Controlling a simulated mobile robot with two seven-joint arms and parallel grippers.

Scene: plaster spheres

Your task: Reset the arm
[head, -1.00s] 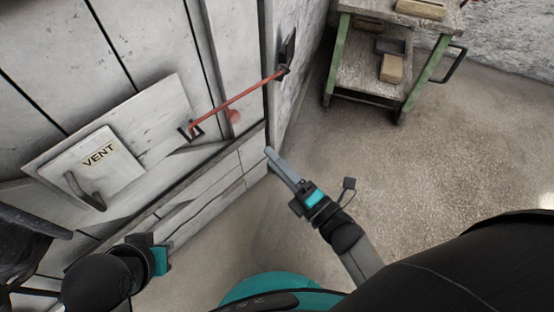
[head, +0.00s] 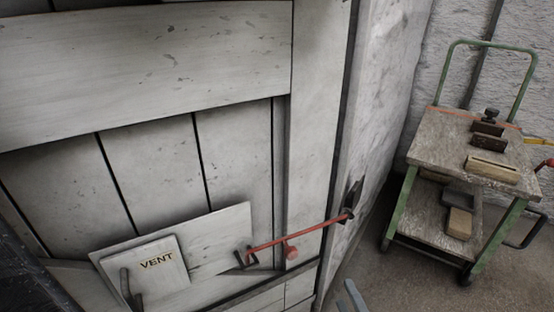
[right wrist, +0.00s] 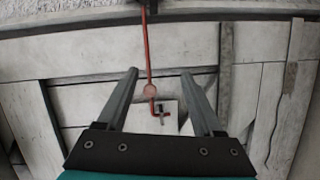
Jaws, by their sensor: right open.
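Only the fingertips of my right gripper (head: 350,299) show at the bottom edge of the head view, below and right of a red bar (head: 318,227). In the right wrist view my right gripper (right wrist: 160,74) has its two grey fingers wide apart with nothing between them. The red bar also shows in that view (right wrist: 148,55), beyond the fingers and clear of them. It runs across a pale panelled door (head: 155,175) to a dark bracket on the frame at right, with a round red knob (head: 291,252) on it. My left gripper is out of view.
A white VENT plate (head: 155,270) with a dark handle is on the door at lower left. A green-framed cart (head: 440,145) with a wooden block (head: 492,170) and dark tools stands at right. The floor between wall and cart looks clear.

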